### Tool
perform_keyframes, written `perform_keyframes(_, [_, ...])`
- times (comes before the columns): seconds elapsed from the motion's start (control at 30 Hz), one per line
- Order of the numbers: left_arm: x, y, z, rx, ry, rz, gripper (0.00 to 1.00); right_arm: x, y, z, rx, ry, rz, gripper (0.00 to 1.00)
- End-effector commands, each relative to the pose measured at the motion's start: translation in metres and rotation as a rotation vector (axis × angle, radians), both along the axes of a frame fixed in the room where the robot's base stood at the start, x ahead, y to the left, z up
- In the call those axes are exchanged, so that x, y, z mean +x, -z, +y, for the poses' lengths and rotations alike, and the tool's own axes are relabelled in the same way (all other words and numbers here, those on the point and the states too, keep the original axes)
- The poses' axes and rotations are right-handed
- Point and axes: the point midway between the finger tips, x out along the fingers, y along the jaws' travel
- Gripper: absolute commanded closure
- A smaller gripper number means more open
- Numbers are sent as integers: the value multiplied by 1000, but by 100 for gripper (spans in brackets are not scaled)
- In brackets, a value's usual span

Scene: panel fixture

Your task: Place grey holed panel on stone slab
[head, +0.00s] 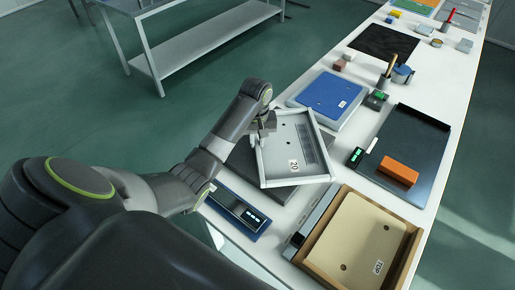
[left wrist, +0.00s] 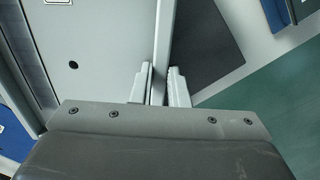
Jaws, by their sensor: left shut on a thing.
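The grey holed panel (head: 285,158), with a raised rim, a slotted grille and a label reading 20, is in my left gripper (head: 264,133). The two fingers (left wrist: 159,88) are closed on either side of its rim, and a hole in the panel (left wrist: 95,40) shows in the left wrist view. The dark stone slab (head: 240,163) lies under the panel, sticking out at the left and front; it also shows in the left wrist view (left wrist: 208,45). The panel is turned relative to the slab. I cannot tell whether they touch. My right gripper is not in view.
A blue panel (head: 325,92) lies behind. A wooden-framed tray with a cream panel (head: 355,240) is in front. A dark tray (head: 415,135) with an orange block (head: 398,171) is at the right. A blue device with a display (head: 238,210) sits at the table's left edge.

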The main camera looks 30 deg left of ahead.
Motion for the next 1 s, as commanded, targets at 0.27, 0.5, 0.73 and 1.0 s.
perform_keyframes(0.27, [0, 30, -1, -1, 1, 0, 100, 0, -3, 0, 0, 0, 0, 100])
perform_keyframes(0.5, [-1, 31, 0, 0, 0, 2, 79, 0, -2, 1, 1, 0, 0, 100])
perform_keyframes(0.73, [-1, 31, 0, 0, 0, 1, 64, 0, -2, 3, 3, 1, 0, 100])
perform_keyframes(1.0, [0, 24, 0, 1, 0, -1, 64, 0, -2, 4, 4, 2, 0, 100])
